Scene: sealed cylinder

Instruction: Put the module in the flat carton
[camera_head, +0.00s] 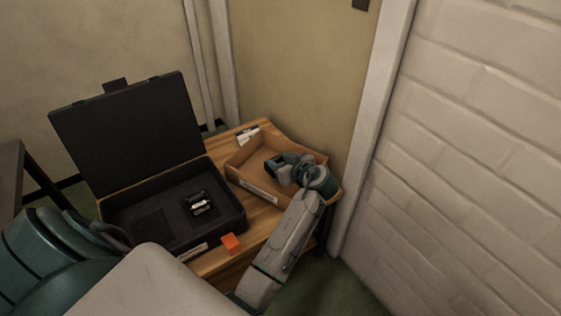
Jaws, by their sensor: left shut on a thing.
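The flat carton (240,176) is a shallow, open brown cardboard box at the right of the small wooden table. My left arm reaches up from the bottom, and my left gripper (273,166) is low over or inside the carton, pointing left. It is shut on a small dark piece, taken as the module, mostly hidden by the fingers; I cannot tell whether it touches the carton floor. My right gripper is not in view.
An open black case (125,212) stands left of the carton, its lid upright. A black and silver part (198,204) lies in its foam. An orange block (231,243) sits at the table's front edge. A white brick wall (470,160) is at right.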

